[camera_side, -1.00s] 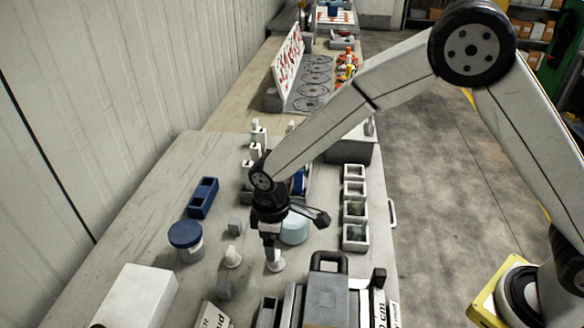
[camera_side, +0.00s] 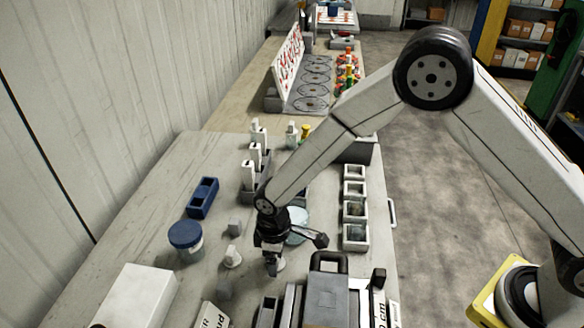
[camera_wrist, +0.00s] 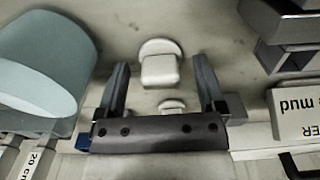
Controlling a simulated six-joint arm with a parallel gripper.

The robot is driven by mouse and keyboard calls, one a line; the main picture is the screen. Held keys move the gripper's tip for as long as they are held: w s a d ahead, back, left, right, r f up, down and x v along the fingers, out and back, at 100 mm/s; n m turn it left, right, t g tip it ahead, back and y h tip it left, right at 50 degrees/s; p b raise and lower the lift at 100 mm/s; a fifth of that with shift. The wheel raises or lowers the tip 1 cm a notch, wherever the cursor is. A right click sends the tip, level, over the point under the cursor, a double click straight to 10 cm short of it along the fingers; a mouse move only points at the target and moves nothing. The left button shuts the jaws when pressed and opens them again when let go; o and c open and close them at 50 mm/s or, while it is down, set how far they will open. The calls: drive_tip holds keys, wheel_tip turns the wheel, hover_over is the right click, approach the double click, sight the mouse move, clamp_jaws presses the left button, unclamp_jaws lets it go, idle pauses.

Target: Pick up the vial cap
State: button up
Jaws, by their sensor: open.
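Two small white knob-shaped pieces with round flanges stand on the table; I cannot tell for certain which is the vial cap. In the wrist view, one white piece (camera_wrist: 160,66) shows between my fingertips, and a second white piece (camera_wrist: 172,105) shows nearer my gripper's body. In the side view, one white piece (camera_side: 232,258) stands left of my gripper (camera_side: 272,268), and the other (camera_side: 280,265) is partly hidden at its fingers. My gripper (camera_wrist: 161,66) is open, with a finger on each side of the first piece in the wrist view. No contact is visible.
A pale blue round container (camera_side: 299,224) stands close behind my gripper. A blue-lidded jar (camera_side: 186,240), small grey blocks (camera_side: 234,226) and a white box (camera_side: 135,295) are to the left. A grey handled case (camera_side: 327,290) is at front right. Lettered blocks (camera_wrist: 296,116) lie nearby.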

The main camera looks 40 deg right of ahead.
idle(0.4)
clamp_jaws()
drive_tip(key=shift+r, duration=0.1)
drive_tip(key=shift+r, duration=0.8)
drive_tip(key=shift+s+d+r, duration=0.85)
drive_tip(key=shift+s+r, duration=1)
drive_tip(key=shift+s, duration=0.35)
drive_tip(key=shift+s+d+r, duration=0.9)
drive_tip(key=shift+s+r, duration=1)
drive_tip(key=shift+s, duration=0.25)
drive_tip(key=shift+s+d+r, duration=0.85)
drive_tip(key=shift+s+r, duration=1)
drive_tip(key=shift+s, duration=0.35)
